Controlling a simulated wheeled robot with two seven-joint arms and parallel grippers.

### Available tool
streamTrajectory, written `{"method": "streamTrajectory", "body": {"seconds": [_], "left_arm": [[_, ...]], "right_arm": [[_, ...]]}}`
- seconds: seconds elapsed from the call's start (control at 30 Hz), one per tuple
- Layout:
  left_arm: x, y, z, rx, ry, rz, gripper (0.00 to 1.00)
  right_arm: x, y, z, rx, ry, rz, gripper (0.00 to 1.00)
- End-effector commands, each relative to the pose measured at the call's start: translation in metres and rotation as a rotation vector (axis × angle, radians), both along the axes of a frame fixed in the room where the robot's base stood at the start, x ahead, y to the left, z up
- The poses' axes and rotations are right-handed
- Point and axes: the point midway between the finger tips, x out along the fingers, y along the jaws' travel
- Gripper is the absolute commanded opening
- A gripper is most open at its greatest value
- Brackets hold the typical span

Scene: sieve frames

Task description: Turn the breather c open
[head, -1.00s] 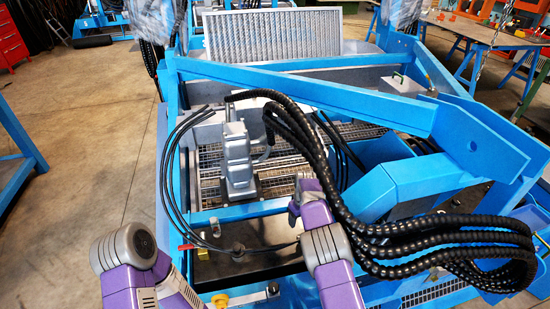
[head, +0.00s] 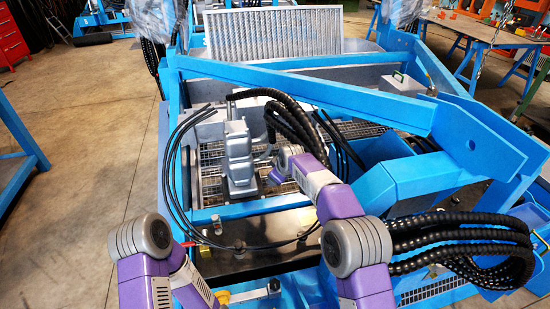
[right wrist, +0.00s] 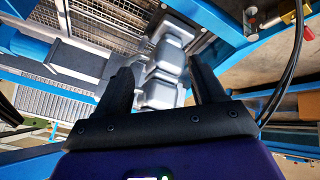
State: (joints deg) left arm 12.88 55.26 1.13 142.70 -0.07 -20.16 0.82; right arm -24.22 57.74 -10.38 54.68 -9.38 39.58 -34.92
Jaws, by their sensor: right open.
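I cannot tell which part is breather c; no label can be read. A grey cast housing (head: 237,160) stands upright on the grating inside the blue frame. It also shows in the right wrist view (right wrist: 163,70), beyond and between my fingertips. My right gripper (right wrist: 161,68) is open with nothing between its fingers. In the head view my right wrist is just right of the housing, and the fingers are hard to make out there. My left arm shows at the lower left, but its gripper cannot be seen.
A red-handled fitting (head: 190,244) sits at the frame's front left, also in the right wrist view (right wrist: 286,18). Thick black corrugated hoses (head: 450,232) loop along the right. A blue diagonal beam (head: 320,95) crosses behind. Open floor lies left.

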Motion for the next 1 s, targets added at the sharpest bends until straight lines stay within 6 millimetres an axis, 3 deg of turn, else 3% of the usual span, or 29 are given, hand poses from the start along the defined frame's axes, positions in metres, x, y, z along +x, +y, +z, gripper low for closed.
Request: {"method": "streamTrajectory", "body": {"seconds": [0.2, 0.43, 0.87, 1.0], "left_arm": [[0.000, 0.000, 0.003, 0.000, 0.000, 0.000, 0.43], [0.000, 0.000, 0.005, 0.000, 0.000, 0.000, 0.43], [0.000, 0.000, 0.005, 0.000, 0.000, 0.000, 0.43], [0.000, 0.000, 0.014, 0.000, 0.000, 0.000, 0.43]], "right_arm": [[0.001, 0.018, 0.041, 0.013, -0.099, 0.061, 0.69], [0.000, 0.031, 0.068, 0.021, -0.166, 0.101, 0.69], [0.000, 0.034, 0.074, 0.022, -0.183, 0.112, 0.69], [-0.002, 0.027, 0.064, 0.034, -0.151, 0.094, 0.69]]}}
